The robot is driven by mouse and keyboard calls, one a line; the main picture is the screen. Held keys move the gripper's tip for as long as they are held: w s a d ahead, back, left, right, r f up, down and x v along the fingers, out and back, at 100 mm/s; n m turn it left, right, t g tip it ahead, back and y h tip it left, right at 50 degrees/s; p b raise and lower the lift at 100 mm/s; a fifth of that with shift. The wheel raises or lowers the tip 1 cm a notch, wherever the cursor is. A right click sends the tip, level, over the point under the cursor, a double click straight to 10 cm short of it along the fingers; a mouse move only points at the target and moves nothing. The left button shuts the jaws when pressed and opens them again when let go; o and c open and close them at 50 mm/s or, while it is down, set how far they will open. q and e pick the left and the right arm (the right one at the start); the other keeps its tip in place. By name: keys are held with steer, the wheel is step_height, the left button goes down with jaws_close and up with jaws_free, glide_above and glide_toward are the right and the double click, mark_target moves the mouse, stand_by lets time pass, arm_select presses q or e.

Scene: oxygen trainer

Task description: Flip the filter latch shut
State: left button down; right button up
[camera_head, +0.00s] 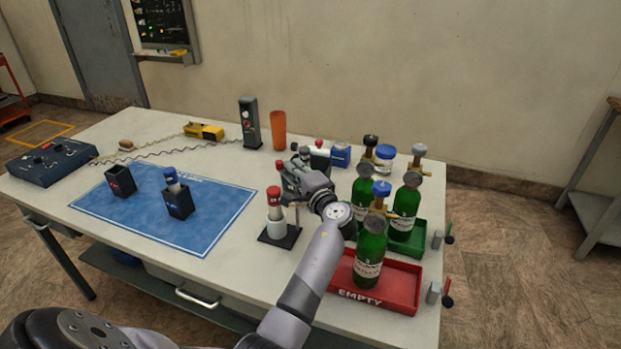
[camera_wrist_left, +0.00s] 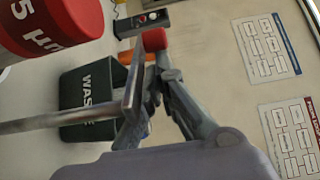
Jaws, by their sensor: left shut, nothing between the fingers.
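The filter (camera_head: 275,212) stands upright on a black base, white below with a red cap. In the left wrist view its red cap (camera_wrist_left: 55,22), marked "5 µm", fills the upper left corner. A grey metal rod (camera_wrist_left: 60,119) runs below the cap to a flat upright bar. A red knob (camera_wrist_left: 154,39), which looks like the latch's end, shows at the bar's top, and in the head view (camera_head: 280,164). My left gripper (camera_head: 287,168) is shut and empty, close beside the knob and bar. I cannot tell whether they touch. My right gripper is not in view.
A dark waste bin (camera_wrist_left: 92,85) stands behind the rod. Green bottles (camera_head: 369,252) stand in a red tray (camera_head: 404,279) and a green tray (camera_head: 411,241) to the right. The blue mat (camera_head: 160,228) holds two small dark holders; an orange cup (camera_head: 278,130) is farther back.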

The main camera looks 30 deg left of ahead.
arm_select(q)
steer(key=shift+s+a, duration=0.15)
stand_by(0.5)
step_height(320, 180, up, 10)
stand_by(0.6)
steer(key=shift+r, duration=0.1)
